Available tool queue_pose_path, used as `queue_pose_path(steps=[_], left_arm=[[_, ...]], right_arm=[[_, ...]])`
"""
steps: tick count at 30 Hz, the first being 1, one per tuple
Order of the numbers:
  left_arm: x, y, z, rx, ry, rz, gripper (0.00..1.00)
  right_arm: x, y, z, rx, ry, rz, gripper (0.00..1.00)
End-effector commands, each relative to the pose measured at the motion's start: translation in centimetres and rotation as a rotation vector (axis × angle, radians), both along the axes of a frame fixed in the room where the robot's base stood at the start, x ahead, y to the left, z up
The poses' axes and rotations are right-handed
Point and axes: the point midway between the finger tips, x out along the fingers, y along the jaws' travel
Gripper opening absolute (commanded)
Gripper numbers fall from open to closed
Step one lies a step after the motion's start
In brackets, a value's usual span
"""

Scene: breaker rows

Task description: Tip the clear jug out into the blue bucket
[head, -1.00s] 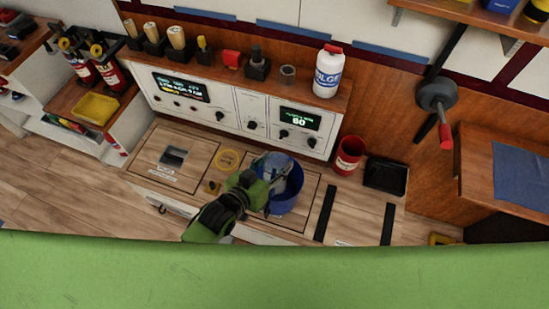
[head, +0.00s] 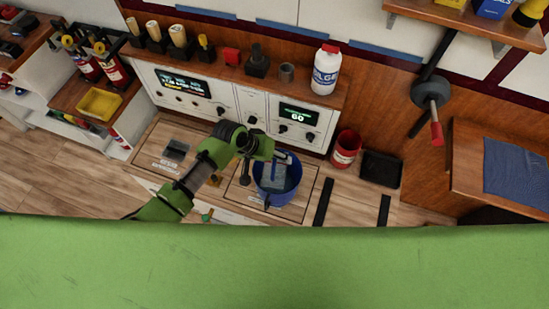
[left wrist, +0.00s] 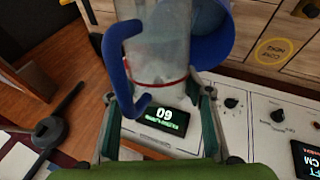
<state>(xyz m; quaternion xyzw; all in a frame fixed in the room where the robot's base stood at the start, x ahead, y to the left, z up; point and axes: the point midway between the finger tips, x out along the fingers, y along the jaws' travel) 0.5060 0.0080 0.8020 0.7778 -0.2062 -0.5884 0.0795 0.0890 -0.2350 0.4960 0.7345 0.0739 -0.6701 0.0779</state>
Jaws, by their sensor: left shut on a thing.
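The clear jug (left wrist: 163,42) has a blue handle (left wrist: 114,62) and a red line around it. My left gripper (left wrist: 165,97) is shut on it, one finger on each side. In the head view the jug (head: 275,174) appears tilted over the blue bucket (head: 284,198), overlapping its opening. My left gripper (head: 282,156) is at the bucket's back edge. The bucket also shows behind the jug in the left wrist view (left wrist: 216,38). I cannot tell whether jug and bucket touch, or how much the jug holds. My right gripper is not in view.
The white instrument panel (head: 237,100) stands close behind the bucket. A red bucket (head: 346,150) and a black tray (head: 381,169) are to the right. A white bottle (head: 325,75) stands on the shelf above. Black strips (head: 323,202) lie on the counter right of the bucket.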

Motion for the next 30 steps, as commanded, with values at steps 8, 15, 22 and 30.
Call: queue_pose_path(steps=[8,15,22,30], left_arm=[[1.0,-0.3,-2.0,0.026,0.222,0.000,0.07],[1.2,-0.2,-2.5,0.040,0.315,-0.001,0.06],[1.2,-0.2,-2.5,0.042,0.335,-0.001,0.06],[1.2,-0.2,-2.4,0.042,0.334,-0.001,0.06]], right_arm=[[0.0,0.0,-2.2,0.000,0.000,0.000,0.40],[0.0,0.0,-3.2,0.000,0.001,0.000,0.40],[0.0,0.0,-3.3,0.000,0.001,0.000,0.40],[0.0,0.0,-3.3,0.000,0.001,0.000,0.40]])
